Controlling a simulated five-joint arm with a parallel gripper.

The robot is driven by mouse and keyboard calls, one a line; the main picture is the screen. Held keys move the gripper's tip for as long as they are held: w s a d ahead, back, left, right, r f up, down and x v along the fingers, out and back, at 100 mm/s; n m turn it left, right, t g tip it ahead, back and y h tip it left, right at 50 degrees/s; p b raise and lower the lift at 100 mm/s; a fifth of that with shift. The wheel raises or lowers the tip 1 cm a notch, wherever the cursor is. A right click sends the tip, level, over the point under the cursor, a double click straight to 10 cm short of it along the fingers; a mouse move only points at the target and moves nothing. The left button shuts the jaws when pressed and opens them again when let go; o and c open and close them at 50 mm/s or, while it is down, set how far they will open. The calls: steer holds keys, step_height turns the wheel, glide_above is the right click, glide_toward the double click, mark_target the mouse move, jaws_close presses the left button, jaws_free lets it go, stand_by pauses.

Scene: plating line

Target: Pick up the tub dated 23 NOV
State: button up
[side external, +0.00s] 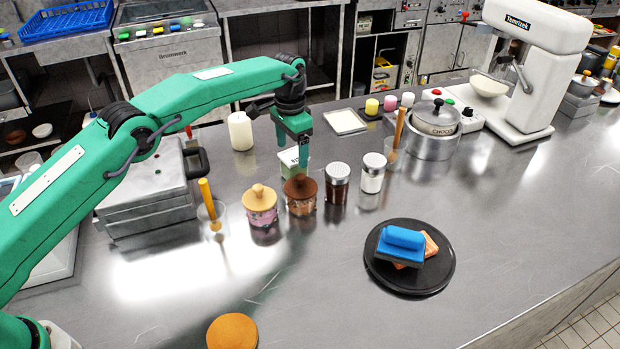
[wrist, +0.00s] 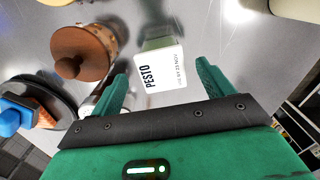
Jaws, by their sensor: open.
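The tub dated 23 NOV (wrist: 160,70) shows in the wrist view with a white lid reading PESTO and "USE BY 23 NOV". In the side external view this tub (side external: 290,158) stands behind the brown-lidded jar, partly hidden by my gripper. My gripper (wrist: 160,82) is open and empty. In the wrist view its two green fingers point toward the tub, one on each side of the lid's near part. In the side external view my gripper (side external: 303,158) is above and in front of the tub. I cannot tell whether a finger touches it.
A brown-lidded jar (side external: 300,190) stands close by, also left of the tub in the wrist view (wrist: 85,55). A tan-lidded jar (side external: 260,200) and two shakers (side external: 337,183) (side external: 372,172) stand near. A black plate (side external: 400,282) is farther right. The front counter is mostly clear.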

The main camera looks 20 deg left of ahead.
mark_target(293, 167)
steer(key=shift+f, duration=0.7)
steer(key=shift+f, duration=0.1)
steer(key=shift+w+f, duration=0.1)
steer(key=shift+f, duration=2.4)
steer(key=shift+c, duration=0.4)
steer(key=c, duration=1.1)
